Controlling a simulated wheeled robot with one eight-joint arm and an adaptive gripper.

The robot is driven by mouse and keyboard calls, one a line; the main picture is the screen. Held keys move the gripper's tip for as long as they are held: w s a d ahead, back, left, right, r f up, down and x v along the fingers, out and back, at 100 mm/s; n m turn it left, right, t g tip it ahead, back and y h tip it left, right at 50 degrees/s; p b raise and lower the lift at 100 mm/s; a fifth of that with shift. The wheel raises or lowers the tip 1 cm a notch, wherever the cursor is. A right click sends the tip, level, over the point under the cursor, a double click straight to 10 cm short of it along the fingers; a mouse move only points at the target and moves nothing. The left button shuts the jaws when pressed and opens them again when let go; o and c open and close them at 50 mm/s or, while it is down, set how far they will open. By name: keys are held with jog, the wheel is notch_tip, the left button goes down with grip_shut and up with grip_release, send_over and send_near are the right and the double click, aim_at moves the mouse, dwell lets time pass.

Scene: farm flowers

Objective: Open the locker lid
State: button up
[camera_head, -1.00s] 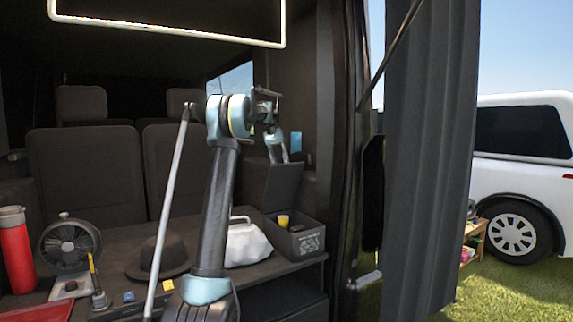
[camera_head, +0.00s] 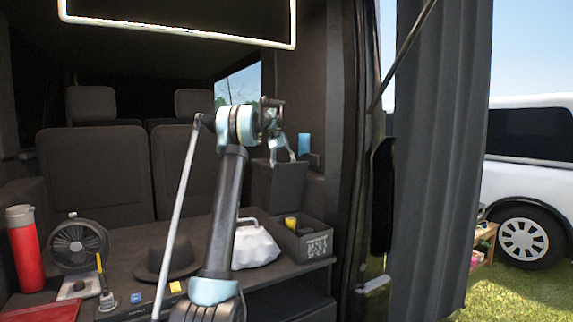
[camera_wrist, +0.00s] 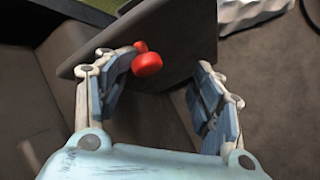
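The locker seems to be the dark grey box (camera_head: 278,188) at the right of the van's rear deck, against the side wall. In the wrist view a flat dark grey panel (camera_wrist: 185,40), probably its lid, lies beyond my fingers. A red knob (camera_wrist: 147,64) and a smaller red piece (camera_wrist: 140,46) show beside my left finger, inside the finger gap. I cannot tell whether the finger touches them. My gripper (camera_head: 282,152) is just above the box, pointing down. In the wrist view my gripper (camera_wrist: 165,92) is open, its fingers wide apart, holding nothing.
A grey open crate (camera_head: 305,246) and a white bag-like item (camera_head: 255,246) stand on the deck below. A dark hat (camera_head: 168,258), a fan (camera_head: 78,242) and a red bottle (camera_head: 23,248) are to the left. A blue object (camera_head: 304,143) is right of my gripper. A grey curtain (camera_head: 430,160) hangs at right.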

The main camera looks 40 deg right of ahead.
jog(key=shift+o, duration=0.5)
jog(key=shift+w+d+f, duration=0.2)
jog(key=shift+w+f, duration=0.4)
jog(key=shift+w, duration=0.05)
jog(key=shift+s+a+r, duration=0.15)
jog(key=shift+s+r, duration=0.55)
jog(key=shift+s, duration=0.2)
jog(key=shift+c, duration=0.5)
jog(key=shift+r, duration=0.1)
jog(key=v, duration=0.7)
jog(key=shift+r, duration=0.15)
jog(key=s+a+f+t, duration=0.1)
jog(key=s+f+t, duration=0.25)
jog(key=s, duration=0.85)
jog(key=s+a+f+t, duration=0.1)
jog(key=s+f+t, duration=0.25)
jog(key=s, duration=0.95)
notch_tip(320, 180, down, 17)
jog(key=g, duration=0.1)
jog(key=shift+w, duration=0.15)
